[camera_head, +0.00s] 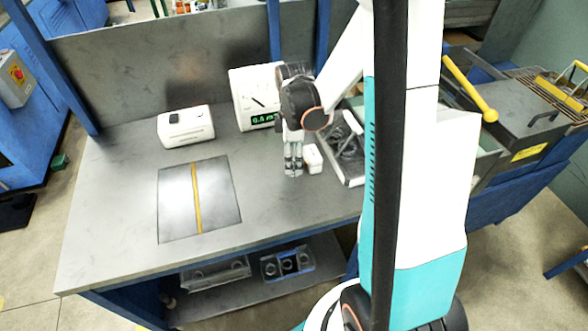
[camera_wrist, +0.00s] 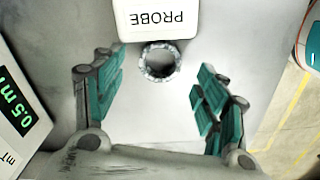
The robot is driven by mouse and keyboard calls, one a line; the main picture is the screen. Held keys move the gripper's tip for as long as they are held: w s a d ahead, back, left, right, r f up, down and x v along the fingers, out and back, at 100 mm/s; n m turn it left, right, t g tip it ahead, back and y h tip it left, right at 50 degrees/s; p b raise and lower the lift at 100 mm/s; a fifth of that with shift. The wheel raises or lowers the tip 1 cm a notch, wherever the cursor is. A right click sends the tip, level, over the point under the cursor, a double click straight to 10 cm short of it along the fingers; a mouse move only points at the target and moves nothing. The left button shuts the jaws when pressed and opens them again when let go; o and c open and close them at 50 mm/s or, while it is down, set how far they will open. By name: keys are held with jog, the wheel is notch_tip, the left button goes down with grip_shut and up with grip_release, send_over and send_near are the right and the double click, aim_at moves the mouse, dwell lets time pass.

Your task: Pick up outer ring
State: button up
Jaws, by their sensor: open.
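The outer ring (camera_wrist: 159,62) is a small grey metal ring lying flat on the table. In the wrist view it sits against or right beside the front edge of a white block marked PROBE (camera_wrist: 160,18). My gripper (camera_wrist: 158,100) is open, with its teal-padded fingers spread to the left and right, and the ring shows between and a little beyond them. In the head view my gripper (camera_head: 293,172) points down over the table beside the white block (camera_head: 312,158). The ring cannot be made out in the head view.
A white meter with a green display (camera_head: 257,97) stands behind my gripper. A tray (camera_head: 345,150) lies close on the right. The table (camera_head: 110,215) is clear at front left.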

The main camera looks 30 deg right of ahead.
notch_tip(320, 180, down, 4)
jog(key=shift+r+b, duration=0.2)
jog(key=shift+b, duration=0.3)
jog(key=shift+r, duration=0.1)
jog(key=c, duration=1.3)
jog(key=shift+r, duration=0.15)
